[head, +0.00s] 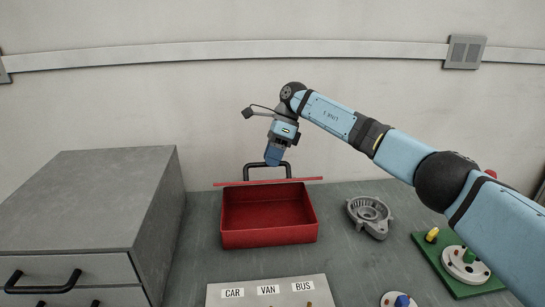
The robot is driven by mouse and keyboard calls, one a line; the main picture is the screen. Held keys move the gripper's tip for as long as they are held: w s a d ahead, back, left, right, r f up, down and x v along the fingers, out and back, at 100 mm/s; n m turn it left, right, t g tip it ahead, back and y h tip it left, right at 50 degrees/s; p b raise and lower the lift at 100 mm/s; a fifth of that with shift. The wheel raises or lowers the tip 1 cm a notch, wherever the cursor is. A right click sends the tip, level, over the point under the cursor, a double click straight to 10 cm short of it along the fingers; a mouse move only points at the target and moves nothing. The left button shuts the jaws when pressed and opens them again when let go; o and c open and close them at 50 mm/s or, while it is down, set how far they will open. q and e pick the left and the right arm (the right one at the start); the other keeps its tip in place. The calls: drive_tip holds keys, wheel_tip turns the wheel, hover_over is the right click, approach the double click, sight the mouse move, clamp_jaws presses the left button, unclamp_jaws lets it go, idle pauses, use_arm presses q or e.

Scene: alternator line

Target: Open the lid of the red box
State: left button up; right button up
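The red box (268,239) stands on the grey table, and I see into its empty inside. Its red lid (312,179) shows as a thin strip, nearly edge-on, above the back rim of the box. I cannot tell whether it touches the rim. A black bar handle (289,170) rises above the strip. My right gripper (273,158) points down at the top bar of this handle and overlaps it. The fingers look like one blue block, so whether they are closed on the handle is hidden. My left gripper is not in view.
A grey drawer cabinet (102,200) stands left of the box. A grey metal housing (371,215) lies to its right. A panel labelled CAR, VAN, BUS (240,301) is in front. A green board (429,254) with pegs is at the right, partly behind my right arm.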

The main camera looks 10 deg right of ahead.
drive_tip(key=shift+w+d+r, duration=0.15)
drive_tip(key=shift+d+r, duration=0.05)
drive_tip(key=shift+r, duration=0.35)
drive_tip(key=v, duration=1.2)
drive_tip(key=shift+r+p, duration=0.3)
drive_tip(key=shift+r, duration=0.05)
drive_tip(key=shift+w+d, duration=0.1)
drive_tip(key=shift+d, duration=0.05)
drive_tip(key=shift+c, duration=0.4)
